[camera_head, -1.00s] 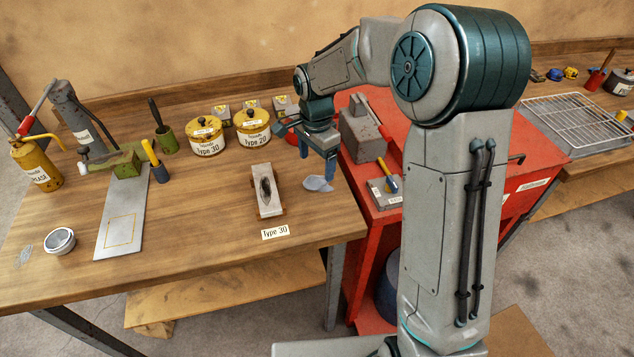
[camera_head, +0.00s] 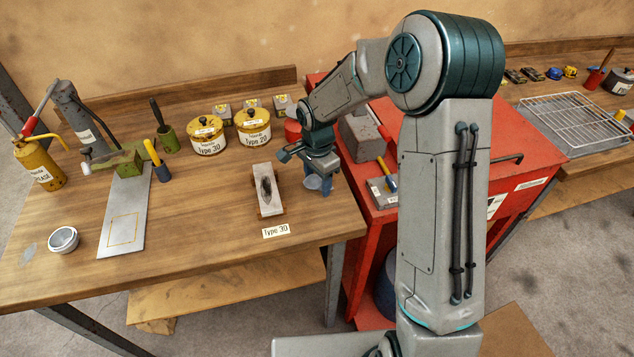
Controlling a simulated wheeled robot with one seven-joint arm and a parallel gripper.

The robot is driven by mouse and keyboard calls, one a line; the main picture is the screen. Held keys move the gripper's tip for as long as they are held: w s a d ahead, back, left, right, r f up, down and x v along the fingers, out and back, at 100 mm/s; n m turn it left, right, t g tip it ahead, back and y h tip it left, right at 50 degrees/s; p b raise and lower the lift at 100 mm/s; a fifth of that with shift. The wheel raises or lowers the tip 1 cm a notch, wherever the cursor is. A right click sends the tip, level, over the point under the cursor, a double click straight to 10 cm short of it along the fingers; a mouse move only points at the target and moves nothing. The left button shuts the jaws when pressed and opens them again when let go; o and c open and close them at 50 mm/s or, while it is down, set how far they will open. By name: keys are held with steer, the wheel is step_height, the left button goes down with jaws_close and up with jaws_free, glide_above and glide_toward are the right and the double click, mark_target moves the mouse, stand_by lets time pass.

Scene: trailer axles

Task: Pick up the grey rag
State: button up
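The grey rag (camera_head: 312,183) lies on the wooden bench near its right edge, to the right of a block with a dark oval mark. It is a small, pale, crumpled piece, partly hidden by my gripper. My gripper (camera_head: 317,181) points down right over the rag, with its dark blue fingers low at the bench. The fingers look apart, with the rag showing between them. Whether they touch the rag cannot be made out.
Yellow tins (camera_head: 207,136) stand behind. A red cabinet (camera_head: 352,215) adjoins the bench on the right. The bench front is clear.

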mark_target(318, 178)
steer(key=shift+c, duration=0.3)
step_height(318, 178, up, 10)
steer(key=shift+r+b, duration=0.1)
steer(key=shift+b, duration=0.45)
